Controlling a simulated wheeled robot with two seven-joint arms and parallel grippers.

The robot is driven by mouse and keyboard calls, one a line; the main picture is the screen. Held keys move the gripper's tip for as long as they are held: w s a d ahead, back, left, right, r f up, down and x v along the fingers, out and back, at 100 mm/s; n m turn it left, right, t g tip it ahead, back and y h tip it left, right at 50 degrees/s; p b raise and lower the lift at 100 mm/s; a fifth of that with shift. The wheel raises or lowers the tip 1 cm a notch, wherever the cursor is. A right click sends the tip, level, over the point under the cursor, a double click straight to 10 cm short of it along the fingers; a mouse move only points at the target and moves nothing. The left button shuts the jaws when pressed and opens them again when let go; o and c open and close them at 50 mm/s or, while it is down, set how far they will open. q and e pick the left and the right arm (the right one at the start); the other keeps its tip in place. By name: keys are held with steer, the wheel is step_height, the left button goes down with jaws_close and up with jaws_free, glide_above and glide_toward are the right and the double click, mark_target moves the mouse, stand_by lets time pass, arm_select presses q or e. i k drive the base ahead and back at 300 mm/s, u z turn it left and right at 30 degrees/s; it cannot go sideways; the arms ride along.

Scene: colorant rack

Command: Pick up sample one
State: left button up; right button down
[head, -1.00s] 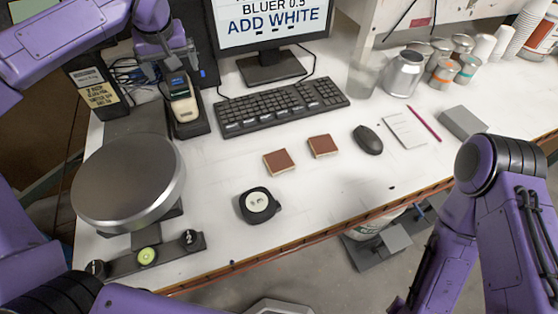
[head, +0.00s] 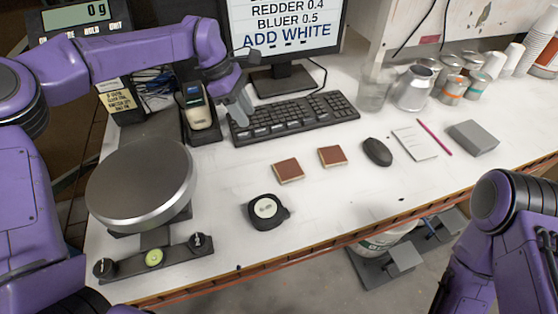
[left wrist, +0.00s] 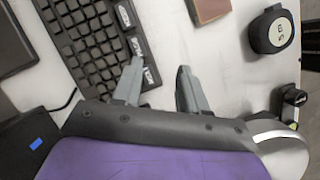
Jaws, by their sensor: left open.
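Two reddish-brown square samples lie flat on the white table in the head view, a left one (head: 288,170) and a right one (head: 332,156). I cannot tell which is sample one. Part of one brown sample (left wrist: 208,8) shows at the top edge of the left wrist view. My left gripper (head: 240,108) is above the left end of the keyboard, behind and left of the samples. Its two fingers (left wrist: 158,82) are apart with nothing between them in the left wrist view. My right gripper is out of view.
A black keyboard (head: 292,117) lies beneath the left gripper. A tape measure (head: 266,211) sits in front of the samples, a mouse (head: 377,152) to their right. A round scale (head: 142,183) and a handheld device (head: 199,108) stand at left. Cans (head: 412,90) stand at back right.

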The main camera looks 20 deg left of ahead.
mark_target(288, 171)
steer(key=k, duration=0.3)
steer(key=z, duration=1.95)
steer(key=i, duration=1.5)
steer(key=u, duration=3.1)
